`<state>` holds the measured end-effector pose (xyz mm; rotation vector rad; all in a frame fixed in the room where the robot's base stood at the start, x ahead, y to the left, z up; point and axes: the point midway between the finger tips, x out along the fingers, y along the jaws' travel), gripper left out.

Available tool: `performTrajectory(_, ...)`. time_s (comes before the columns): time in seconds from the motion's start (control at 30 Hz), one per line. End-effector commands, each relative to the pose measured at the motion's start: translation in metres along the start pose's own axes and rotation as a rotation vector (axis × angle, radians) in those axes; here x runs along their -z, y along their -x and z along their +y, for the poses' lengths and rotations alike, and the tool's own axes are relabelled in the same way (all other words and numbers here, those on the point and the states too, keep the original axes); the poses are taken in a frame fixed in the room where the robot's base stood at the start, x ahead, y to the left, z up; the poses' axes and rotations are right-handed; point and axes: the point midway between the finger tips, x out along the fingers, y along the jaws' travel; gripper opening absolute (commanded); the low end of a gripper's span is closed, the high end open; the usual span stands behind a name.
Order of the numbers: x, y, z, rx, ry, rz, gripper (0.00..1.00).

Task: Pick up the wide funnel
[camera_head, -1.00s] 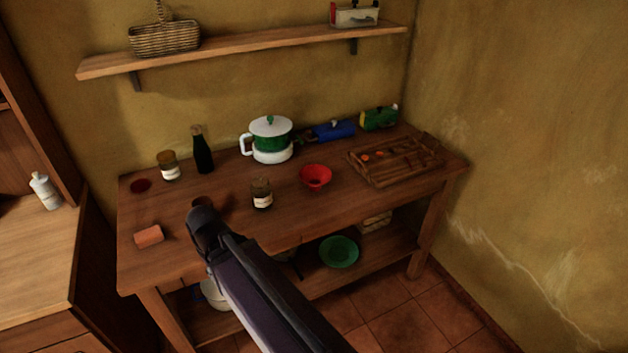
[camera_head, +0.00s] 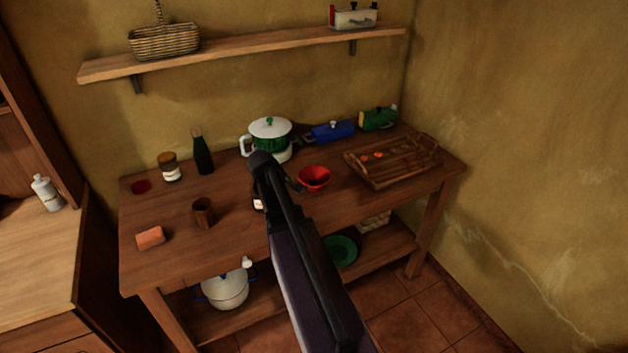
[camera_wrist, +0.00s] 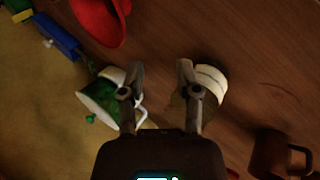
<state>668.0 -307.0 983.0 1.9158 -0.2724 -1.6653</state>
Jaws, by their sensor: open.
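The wide funnel (camera_head: 313,178) is red and sits on the wooden table, right of the middle. In the wrist view the red funnel (camera_wrist: 100,22) is at the upper left, cut by the top edge. My gripper (camera_wrist: 156,68) is open and empty, with bare wood between its fingertips. The funnel lies beyond the fingertips to the left, apart from them. In the head view my arm and wrist reach over the table just left of the funnel, and the gripper is mostly hidden there.
A jar (camera_wrist: 209,80) is close by the right finger, and a green-and-white pot (camera_wrist: 100,98) by the left. A brown mug (camera_head: 203,212) stands left on the table. A wooden tray (camera_head: 392,160) is right of the funnel. A shelf (camera_head: 240,52) hangs above.

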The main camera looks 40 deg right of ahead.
Motion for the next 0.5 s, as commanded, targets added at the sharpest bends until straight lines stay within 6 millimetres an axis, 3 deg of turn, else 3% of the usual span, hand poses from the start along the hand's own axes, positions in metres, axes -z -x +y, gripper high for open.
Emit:
performTrajectory(0.03,-0.001,-0.006,0.017,-0.025,0.015,-0.006,0.43)
performTrajectory(0.2,-0.006,-0.015,0.044,-0.075,0.058,-0.015,0.43)
performTrajectory(0.5,-0.007,-0.017,0.048,-0.085,0.067,-0.017,0.43)
